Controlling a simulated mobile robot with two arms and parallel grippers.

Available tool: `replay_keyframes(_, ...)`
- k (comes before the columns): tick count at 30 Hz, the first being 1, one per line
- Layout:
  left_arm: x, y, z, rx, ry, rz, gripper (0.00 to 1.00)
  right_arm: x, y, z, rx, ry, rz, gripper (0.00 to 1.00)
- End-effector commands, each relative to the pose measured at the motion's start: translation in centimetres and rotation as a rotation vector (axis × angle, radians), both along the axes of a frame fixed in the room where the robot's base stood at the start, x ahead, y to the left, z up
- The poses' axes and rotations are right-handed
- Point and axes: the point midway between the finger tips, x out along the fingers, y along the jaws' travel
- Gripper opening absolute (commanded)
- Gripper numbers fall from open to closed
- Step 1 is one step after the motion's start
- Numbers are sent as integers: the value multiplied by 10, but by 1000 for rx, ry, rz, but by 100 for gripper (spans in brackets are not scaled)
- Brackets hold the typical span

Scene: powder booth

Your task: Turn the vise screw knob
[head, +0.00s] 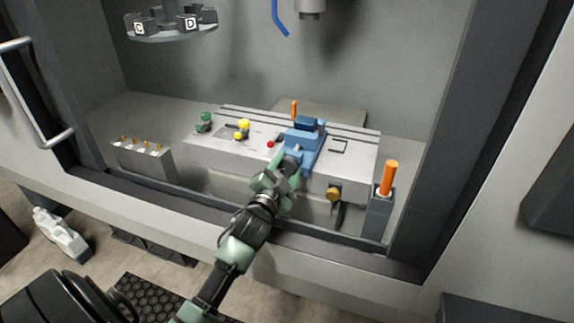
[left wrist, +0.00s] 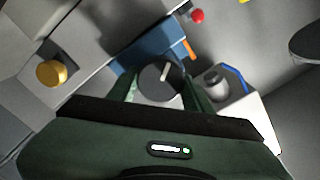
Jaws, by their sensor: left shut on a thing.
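The blue vise (head: 304,139) stands on the slotted table in the booth. Its dark round screw knob (head: 291,162) faces the front edge. In the left wrist view the knob (left wrist: 158,83) sits between my two green fingers, with a pale mark on its face; the blue vise body (left wrist: 146,44) is just behind it. My left gripper (head: 283,172) reaches in from the front and is shut on the knob. The fingers partly cover the knob in the head view. My right gripper is not in view.
The table (head: 362,152) also carries a red button (head: 270,144) and green and yellow knobs. A brass knob (head: 333,194) is on its front. An orange-handled tool (head: 389,178) stands in a grey holder at right. A rack (head: 143,160) is at left. A spindle (head: 311,8) hangs above.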

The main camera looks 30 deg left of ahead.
Motion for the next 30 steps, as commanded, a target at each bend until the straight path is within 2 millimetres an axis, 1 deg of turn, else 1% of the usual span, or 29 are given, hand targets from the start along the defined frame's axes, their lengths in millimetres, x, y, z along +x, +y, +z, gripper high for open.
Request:
replay_keyframes(3,0,0,-1,-53,-8,1,9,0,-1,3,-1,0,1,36)
replay_keyframes(9,0,0,-1,-101,-20,1,9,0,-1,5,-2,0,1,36)
replay_keyframes(24,0,0,-2,-116,-23,1,9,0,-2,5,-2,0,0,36)
replay_keyframes(25,0,0,-2,-116,-23,1,58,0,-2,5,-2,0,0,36)
replay_keyframes(26,0,0,-2,-116,-23,1,67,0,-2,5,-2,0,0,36)
replay_keyframes(27,0,0,-2,-116,-23,1,72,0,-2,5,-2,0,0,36)
replay_keyframes(30,0,0,-1,-116,-24,1,72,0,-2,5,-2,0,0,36)
